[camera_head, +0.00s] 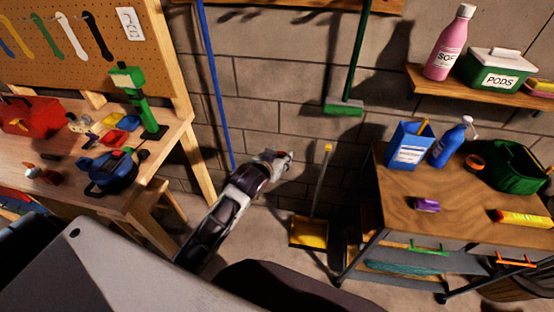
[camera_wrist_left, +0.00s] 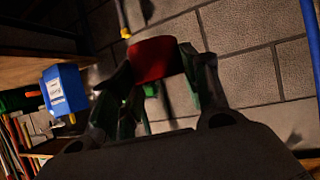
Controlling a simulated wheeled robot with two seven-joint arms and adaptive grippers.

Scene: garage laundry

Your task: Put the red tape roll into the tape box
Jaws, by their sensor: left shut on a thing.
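My left gripper (camera_head: 281,158) is in the middle of the head view, in the air between the workbench and the wheeled cart. In the left wrist view it is shut on a red tape roll (camera_wrist_left: 152,58), held between its fingertips. In the head view the roll is mostly hidden at the gripper's tip. No container can be read as the tape box: a blue box with a white label (camera_head: 407,146) and a dark green bin (camera_head: 515,167) stand on the cart, right of the gripper and apart from it. My right gripper is not in view.
A yellow dustpan (camera_head: 309,232) stands between cart and workbench (camera_head: 150,160).

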